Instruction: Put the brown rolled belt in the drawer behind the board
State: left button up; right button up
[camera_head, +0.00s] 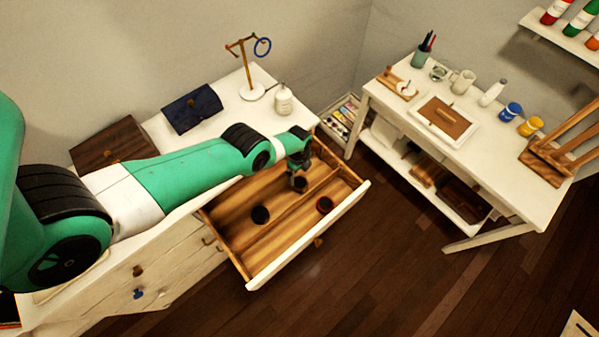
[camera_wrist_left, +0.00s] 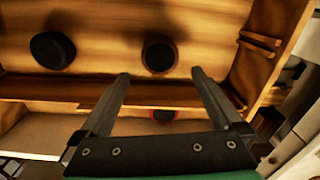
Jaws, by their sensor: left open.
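The open wooden drawer (camera_head: 308,243) has a low board (camera_head: 272,227) running along it. A reddish-brown roll (camera_head: 324,204) lies near its front right. A dark brown roll (camera_head: 299,184) and a black roll (camera_head: 260,214) lie farther back. I cannot tell for sure which is the brown belt. The left wrist view shows a black roll (camera_wrist_left: 52,50) and a dark red-rimmed roll (camera_wrist_left: 159,54) on one side of the board (camera_wrist_left: 150,101), and part of a red roll (camera_wrist_left: 164,115) on the other. My left gripper (camera_head: 299,182) is open and empty above the drawer; its fingers also show there (camera_wrist_left: 160,75).
On the dresser top are a brown case (camera_head: 112,143), a dark blue folded item (camera_head: 192,108), a hanging stand (camera_head: 250,90) and a white bottle (camera_head: 283,100). A white table (camera_head: 500,160) with cups stands right.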

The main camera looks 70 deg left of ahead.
pick_arm(q)
notch_tip(320, 180, up, 4)
jog(key=shift+f+p, duration=0.15)
jog(key=shift+p, duration=0.9)
pick_arm(e)
notch_tip(320, 180, up, 4)
jog(key=shift+f, duration=0.15)
